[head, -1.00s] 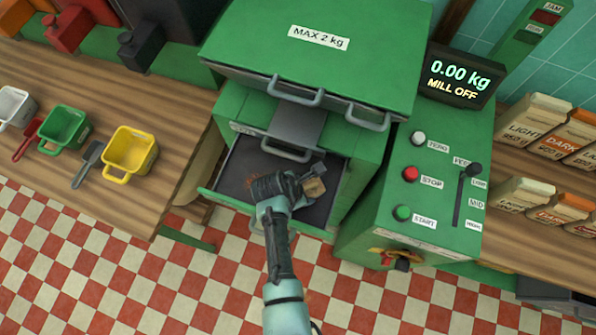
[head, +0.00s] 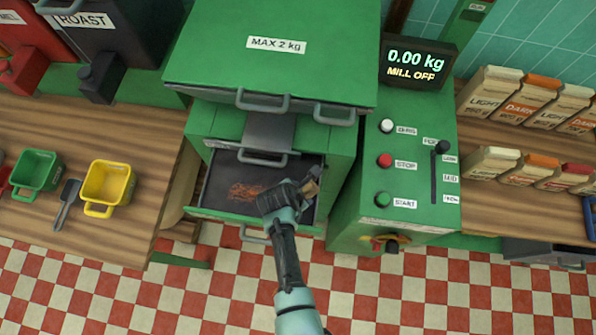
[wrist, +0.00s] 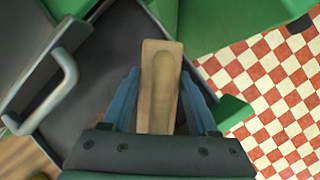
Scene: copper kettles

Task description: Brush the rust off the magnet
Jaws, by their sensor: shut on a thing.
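My gripper (head: 304,194) is over the right part of an open dark tray (head: 222,180) in the green mill. It is shut on a wooden brush (wrist: 160,85), seen between the blue fingers (wrist: 162,105) in the wrist view; its bristles are not clear. A grey plate with a bar handle (head: 268,133), perhaps the magnet, slopes out above the tray. Its handle also shows at the left of the wrist view (wrist: 62,75). Reddish-brown rust-like shreds (head: 248,191) lie in the tray, left of my gripper. I cannot tell whether rust is on the plate.
The green hopper (head: 275,75) overhangs the tray. A control panel (head: 410,170) with buttons and a lever stands right; its display (head: 415,65) reads 0.00 kg, MILL OFF. Yellow (head: 108,185) and green (head: 36,172) scoops and a grey trowel-like tool (head: 66,203) lie on the left counter.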

